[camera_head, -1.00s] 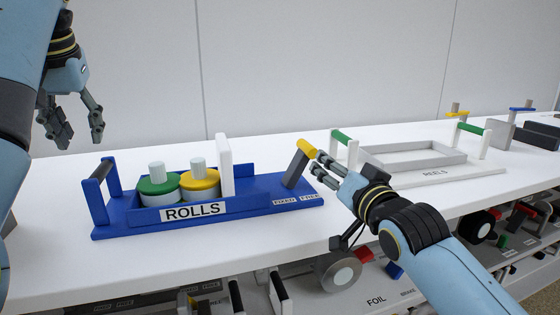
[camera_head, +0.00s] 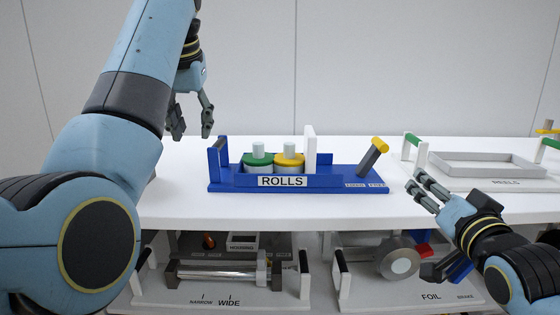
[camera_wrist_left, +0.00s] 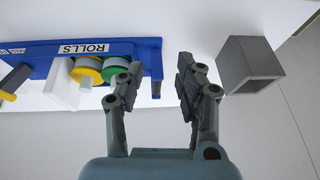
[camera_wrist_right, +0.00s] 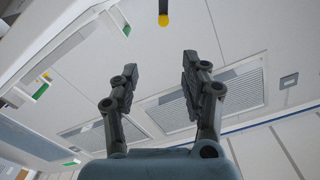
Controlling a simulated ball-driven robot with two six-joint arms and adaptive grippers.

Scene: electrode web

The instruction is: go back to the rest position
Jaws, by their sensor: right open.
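My left gripper (camera_head: 191,118) hangs in the head view above and behind the left end of the blue ROLLS tray. In the left wrist view its fingers (camera_wrist_left: 155,85) stand apart with nothing between them. My right gripper (camera_head: 422,188) is at the table's front edge, right of the ROLLS tray and left of the REELS tray. In the right wrist view its fingers (camera_wrist_right: 155,85) are apart and empty. The blue ROLLS tray (camera_head: 225,186) stands on the white table, holding a green-topped roll (camera_head: 258,162) and a yellow-topped roll (camera_head: 289,162).
The grey REELS tray (camera_head: 470,182) lies at the right. A grey open box (camera_wrist_left: 250,65) shows beside the left fingers in the left wrist view. Below the table, a shelf holds a metal roller (camera_head: 215,271) and a FOIL unit (camera_head: 400,262).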

